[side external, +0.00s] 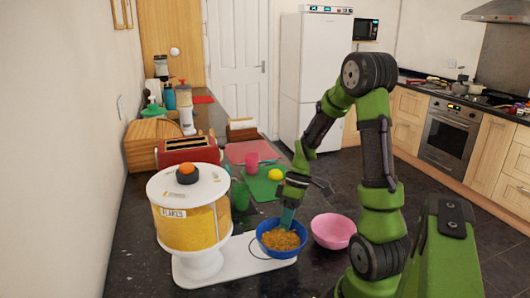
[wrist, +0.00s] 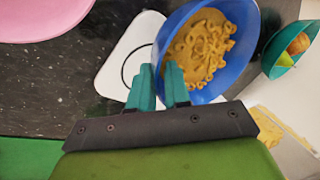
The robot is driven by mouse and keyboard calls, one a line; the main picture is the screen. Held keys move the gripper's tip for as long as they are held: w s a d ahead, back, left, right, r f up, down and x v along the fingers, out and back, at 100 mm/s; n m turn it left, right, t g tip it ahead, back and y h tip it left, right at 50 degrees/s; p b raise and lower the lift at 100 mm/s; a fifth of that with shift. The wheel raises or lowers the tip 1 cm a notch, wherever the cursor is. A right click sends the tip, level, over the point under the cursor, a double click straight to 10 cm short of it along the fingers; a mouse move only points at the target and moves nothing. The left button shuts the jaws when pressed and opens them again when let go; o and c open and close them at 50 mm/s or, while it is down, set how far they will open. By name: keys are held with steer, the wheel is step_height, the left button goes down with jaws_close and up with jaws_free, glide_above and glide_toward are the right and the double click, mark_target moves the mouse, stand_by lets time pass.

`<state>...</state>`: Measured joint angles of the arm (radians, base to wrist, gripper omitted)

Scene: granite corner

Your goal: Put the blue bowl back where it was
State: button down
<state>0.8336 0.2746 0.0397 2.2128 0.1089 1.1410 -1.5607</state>
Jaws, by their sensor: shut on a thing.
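My gripper (side external: 287,222) reaches down to the bowl's far rim. In the wrist view, the teal fingers of my gripper (wrist: 160,85) are shut on the rim of the blue bowl (wrist: 238,75), which looks tilted in that view. Part of the ring outline (wrist: 125,65) shows beside the bowl.
A pink bowl (side external: 333,230) stands just right of the blue bowl. The flake dispenser (side external: 190,225) stands left.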

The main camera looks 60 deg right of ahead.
mark_target(305, 241)
steer(key=s+a, duration=0.1)
steer(key=s, duration=0.1)
steer(key=s+a, duration=0.2)
steer(key=s, duration=0.1)
steer(key=s+a+r, duration=0.1)
steer(key=s, duration=0.1)
steer(key=shift+s+a, duration=0.15)
steer(key=shift+a, duration=0.1)
steer(key=shift+s+a+f+n, duration=0.1)
steer(key=shift+a+n, duration=0.2)
steer(key=shift+a, duration=0.3)
steer(key=shift+w, duration=0.2)
steer(key=w+d+r+m+t+h, duration=0.1)
steer(key=w+d+r+m+h, duration=0.15)
steer(key=d+m, duration=0.6)
steer(key=w+d+r+m+h, duration=0.1)
steer(key=d+m+h, duration=0.3)
steer(key=d+m, duration=0.45)
steer(key=w+d+r+m+t+h, duration=0.1)
steer(key=w+d+m+h, duration=0.15)
steer(key=d+m, duration=0.6)
steer(key=shift+s+a+f+m, duration=0.1)
steer(key=shift+a+f+m, duration=0.3)
steer(key=shift+f, duration=1.25)
steer(key=shift+s+a+f+m, duration=0.1)
steer(key=shift+a+f+m, duration=0.35)
steer(key=shift+f, duration=1.2)
steer(key=shift+s+a+f+m, duration=0.1)
steer(key=shift+a+f+m, duration=0.3)
steer(key=shift+f, duration=1.25)
